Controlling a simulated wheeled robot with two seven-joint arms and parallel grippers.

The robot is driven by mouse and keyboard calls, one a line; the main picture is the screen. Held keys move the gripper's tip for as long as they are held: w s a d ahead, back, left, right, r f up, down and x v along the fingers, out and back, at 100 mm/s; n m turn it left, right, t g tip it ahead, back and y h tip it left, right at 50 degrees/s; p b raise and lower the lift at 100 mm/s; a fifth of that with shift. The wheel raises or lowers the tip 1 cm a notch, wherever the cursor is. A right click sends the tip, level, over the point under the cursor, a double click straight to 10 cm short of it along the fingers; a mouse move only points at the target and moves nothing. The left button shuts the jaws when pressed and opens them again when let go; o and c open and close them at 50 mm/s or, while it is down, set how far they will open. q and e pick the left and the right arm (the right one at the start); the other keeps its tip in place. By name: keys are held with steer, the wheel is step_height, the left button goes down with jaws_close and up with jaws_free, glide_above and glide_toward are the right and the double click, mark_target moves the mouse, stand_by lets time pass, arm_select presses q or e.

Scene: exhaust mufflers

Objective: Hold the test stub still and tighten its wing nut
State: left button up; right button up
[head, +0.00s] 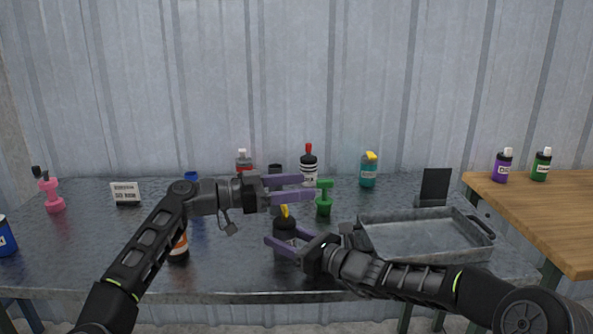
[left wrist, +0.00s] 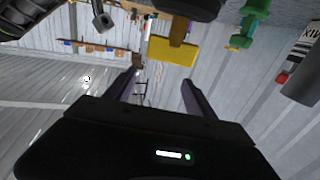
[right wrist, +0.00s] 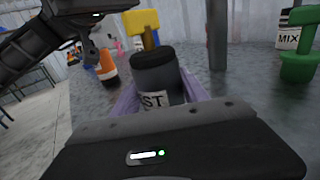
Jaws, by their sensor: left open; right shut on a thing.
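The test stub (head: 284,229) is a dark upright cylinder with a white label, partly hidden by my right gripper. It also shows in the right wrist view (right wrist: 155,75). A yellow wing nut (head: 285,211) sits on its top, also in the left wrist view (left wrist: 173,52) and the right wrist view (right wrist: 142,22). My right gripper (head: 284,238) is shut on the stub's body, one finger on each side. My left gripper (head: 316,187) is open and empty, its fingers pointing right above the wing nut. In the left wrist view the nut lies outside the finger gap.
A green fitting (head: 324,199) stands close to the right of the stub. A grey metal tray (head: 385,255) lies at right. Several bottles, including a red-capped one (head: 309,165), stand along the back. An orange-and-white bottle (head: 180,246) is behind my left arm. A pink fitting (head: 51,193) stands far left.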

arm_select(q)
step_height(320, 180, up, 5)
stand_by(0.3)
